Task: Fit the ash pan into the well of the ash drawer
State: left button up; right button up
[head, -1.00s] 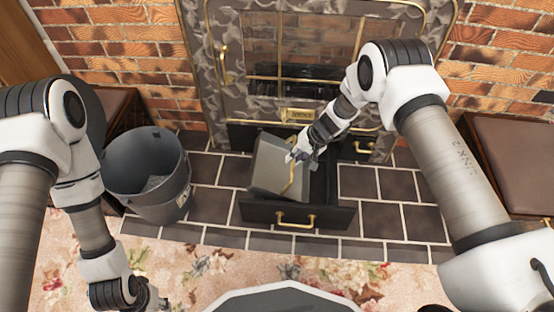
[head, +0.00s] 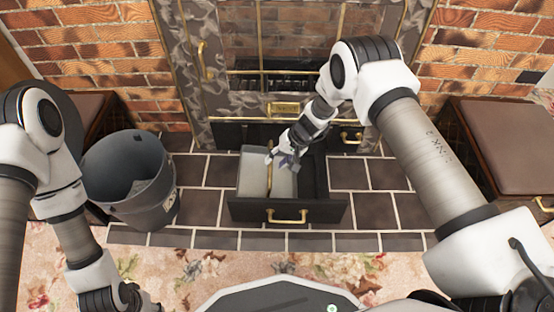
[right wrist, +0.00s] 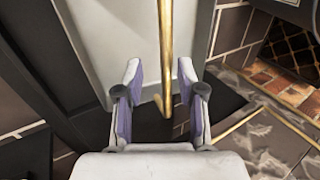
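The ash pan (head: 253,172) is a pale grey box with a brass bar handle (head: 269,165). It lies square in the left part of the pulled-out black ash drawer (head: 245,211); how deep it sits I cannot tell. A dark open space (head: 318,177) shows to its right. My right gripper (head: 282,160) is over the pan's right side, beside the handle. In the right wrist view its two fingers (right wrist: 163,105) are apart, with the brass handle (right wrist: 166,50) between and beyond them. My left gripper (head: 140,300) is at the lower left, away from the drawer, its fingers unclear.
A dark grey bucket (head: 130,180) stands left of the drawer on the tiled hearth (head: 205,190). The fireplace (head: 285,60) rises behind. A brown padded box (head: 500,140) is at the right. Bare tiles lie on both sides of the drawer.

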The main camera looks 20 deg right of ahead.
jog(key=p+v, duration=0.6)
jog(key=v, duration=0.6)
jog(key=s+d+f+g+h, duration=0.1)
jog(key=s+d+f+h, duration=0.2)
jog(key=s, duration=0.6)
jog(key=s+d+f+g+h, duration=0.2)
jog(key=s+f, duration=0.2)
jog(key=s, duration=0.4)
jog(key=s+r+n+t, duration=0.1)
jog(key=s+r+n, duration=0.1)
jog(key=s, duration=1.5)
jog(key=shift+a+r+n+h, duration=0.15)
jog(key=shift+a+n+h, duration=0.15)
jog(key=shift+n, duration=0.1)
